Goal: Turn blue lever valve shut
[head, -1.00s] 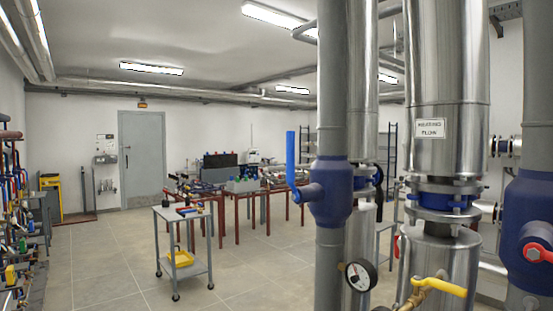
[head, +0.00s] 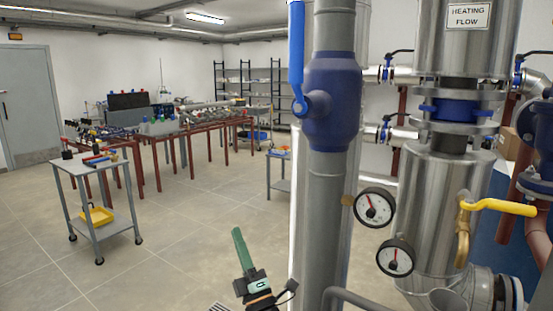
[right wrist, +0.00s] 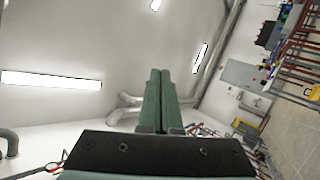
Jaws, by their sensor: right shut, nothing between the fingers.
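The blue lever (head: 297,50) stands upright on the left side of the blue valve body (head: 332,102), in line with the grey vertical pipe. Its top end is cut off by the upper edge of the head view. My right gripper (head: 238,232) is low in the head view, left of the pipe and below the lever, apart from it. Its green fingers are together and empty; they also show closed in the right wrist view (right wrist: 157,75), with no valve there. My left gripper is not in view.
Two pressure gauges (head: 375,207) and a yellow-handled valve (head: 499,206) are right of the pipe. A grey cart (head: 98,195) with a yellow tray stands at the left. Workbenches are farther back. The floor between cart and pipe is clear.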

